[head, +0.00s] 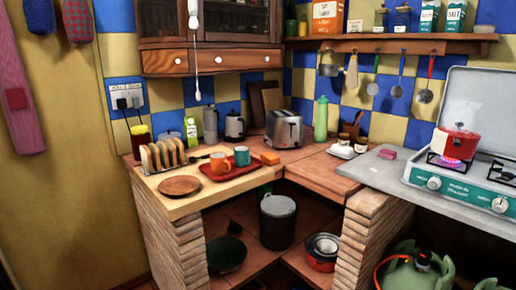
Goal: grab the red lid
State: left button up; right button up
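No lid stands out clearly as the red lid. A red and white pot (457,141) sits on the stove at the right, over a lit burner; its top is pale and hazy, and I cannot tell whether a lid is on it. A red pot (322,252) with a grey and dark top rests on the low shelf under the counter. Neither of my grippers is in view.
The wooden counter (310,169) holds a red tray (217,174) with two cups, a toast rack (163,154), a round wooden plate (180,186) and a toaster (285,129). A grey bin (277,222) and a green gas bottle (418,272) stand below. The corner counter is partly clear.

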aim_at(473, 135)
jog(key=z, duration=1.25)
jog(key=i+u, duration=0.25)
jog(key=i, duration=0.8)
